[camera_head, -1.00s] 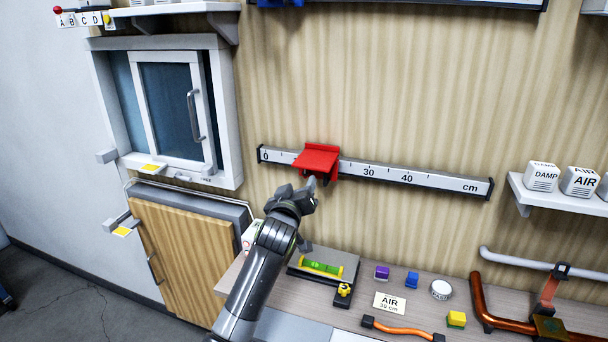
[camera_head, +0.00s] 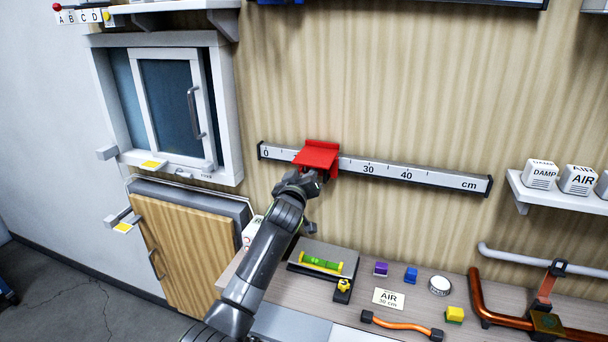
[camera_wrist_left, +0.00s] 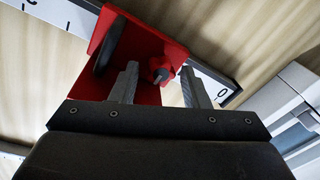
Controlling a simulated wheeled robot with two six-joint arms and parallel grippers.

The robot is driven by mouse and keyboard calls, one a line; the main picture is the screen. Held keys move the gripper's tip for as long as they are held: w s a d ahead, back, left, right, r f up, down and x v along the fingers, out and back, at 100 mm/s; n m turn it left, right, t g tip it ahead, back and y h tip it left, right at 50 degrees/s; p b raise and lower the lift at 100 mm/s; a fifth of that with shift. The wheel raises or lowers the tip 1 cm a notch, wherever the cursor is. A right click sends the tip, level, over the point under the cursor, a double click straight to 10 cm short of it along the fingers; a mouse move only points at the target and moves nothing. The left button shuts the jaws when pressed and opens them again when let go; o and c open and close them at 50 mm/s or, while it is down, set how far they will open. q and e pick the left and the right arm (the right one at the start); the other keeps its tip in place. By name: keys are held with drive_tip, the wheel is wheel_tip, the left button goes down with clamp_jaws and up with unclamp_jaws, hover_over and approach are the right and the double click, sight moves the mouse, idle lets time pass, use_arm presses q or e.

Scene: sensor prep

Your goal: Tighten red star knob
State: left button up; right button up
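The red star knob (camera_wrist_left: 159,66) shows in the left wrist view, on the underside of a red slider (camera_wrist_left: 115,40). In the head view the same red slider (camera_head: 318,153) sits on the white scale rail (camera_head: 420,178), between the 0 and 30 marks, and the knob is hidden. My left gripper (camera_wrist_left: 160,74) is open, with its two grey fingers apart and the knob showing between their tips. I cannot tell whether either finger touches it. In the head view the left gripper (camera_head: 316,182) is just below the slider. My right gripper is not in view.
A window (camera_head: 170,105) is at left. A shelf with labelled cubes (camera_head: 541,176) is at right.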

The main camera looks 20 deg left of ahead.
use_arm(q)
drive_tip(key=c, duration=0.7)
